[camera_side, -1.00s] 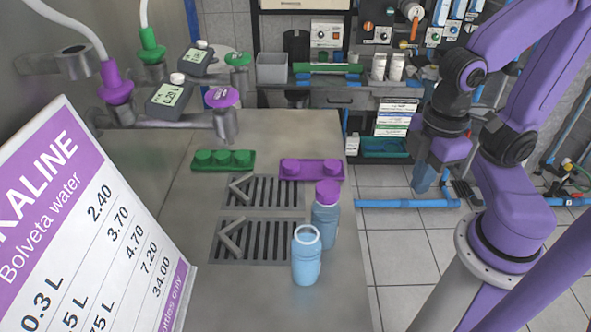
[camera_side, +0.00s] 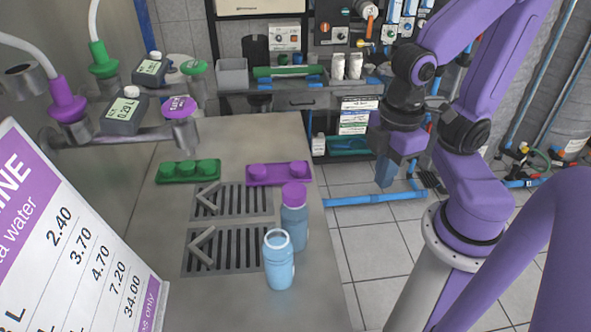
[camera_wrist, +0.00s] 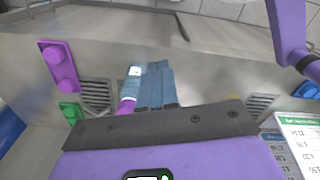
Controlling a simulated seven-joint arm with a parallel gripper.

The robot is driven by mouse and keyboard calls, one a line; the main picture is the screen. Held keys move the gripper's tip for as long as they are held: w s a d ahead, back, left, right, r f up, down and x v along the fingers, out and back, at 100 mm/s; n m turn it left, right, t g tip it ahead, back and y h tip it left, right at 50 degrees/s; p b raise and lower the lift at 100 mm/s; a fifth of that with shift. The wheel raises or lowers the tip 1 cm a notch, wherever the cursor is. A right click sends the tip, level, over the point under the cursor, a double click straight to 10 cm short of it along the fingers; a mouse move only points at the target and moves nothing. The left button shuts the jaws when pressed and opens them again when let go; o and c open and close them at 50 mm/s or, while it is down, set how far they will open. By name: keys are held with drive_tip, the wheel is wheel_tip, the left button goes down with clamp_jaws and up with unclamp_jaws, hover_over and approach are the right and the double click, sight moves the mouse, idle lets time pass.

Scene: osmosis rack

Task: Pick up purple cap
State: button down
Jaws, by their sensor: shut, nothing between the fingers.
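Purple caps sit in a purple tray (camera_side: 279,180) on the grey counter: a left cap (camera_side: 257,170) and a right cap (camera_side: 299,168). Another purple cap (camera_side: 294,195) is on a blue bottle (camera_side: 294,230). An open light-blue bottle (camera_side: 279,262) stands in front of it. My gripper (camera_side: 386,172), with blue fingers, is right of the counter, apart from the caps, shut and empty. In the wrist view the shut fingers (camera_wrist: 156,86) point at the counter. The purple tray (camera_wrist: 60,68) is at left there, and the bottles are partly hidden beside the fingers.
A green tray (camera_side: 187,176) with green caps is left of the purple tray. Metal drain grates (camera_side: 235,200) lie in the counter. A price sign (camera_side: 70,250) stands at front left. Taps with displays (camera_side: 125,110) are at the back left. A blue pipe (camera_side: 370,199) runs low beside the counter.

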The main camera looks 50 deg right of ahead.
idle(0.4)
drive_tip(key=shift+c, duration=1.5)
unclamp_jaws()
drive_tip(key=shift+w, duration=0.1)
drive_tip(key=m, duration=1.5)
hover_over(257, 168)
drive_tip(key=f, duration=1)
drive_tip(key=a+f, duration=0.1)
drive_tip(key=f, duration=0.4)
drive_tip(key=shift+d+f, duration=0.2)
drive_tip(key=shift+f, duration=1.25)
drive_tip(key=shift+d+f, duration=0.2)
drive_tip(key=shift+f, duration=1.2)
